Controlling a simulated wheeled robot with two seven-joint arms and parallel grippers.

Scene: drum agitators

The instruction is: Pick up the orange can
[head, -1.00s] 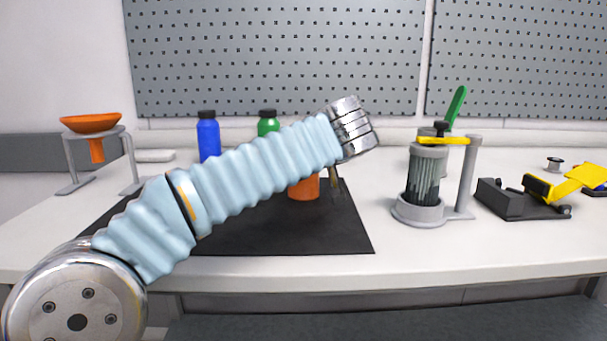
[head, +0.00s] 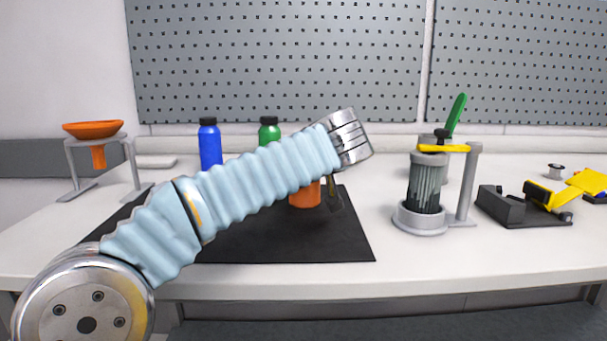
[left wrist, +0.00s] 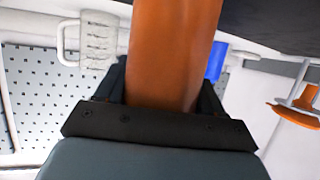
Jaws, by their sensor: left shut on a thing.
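The orange can (head: 305,196) shows in the head view on the black mat (head: 300,240), its upper part hidden behind my left arm. In the left wrist view the can (left wrist: 172,45) fills the middle between the dark fingers. My left gripper (left wrist: 163,88) is shut on the can. In the head view only a small dark part of this gripper (head: 332,192) shows, at the can's right side. I see no clear gap between the can and the mat. My right gripper is in neither view.
A blue bottle (head: 209,145) and a green bottle (head: 269,130) stand behind my arm. An orange funnel (head: 94,130) sits on a grey stand at left. A grey agitator (head: 427,190) and a black-and-yellow device (head: 525,203) stand at right. The mat's front right is clear.

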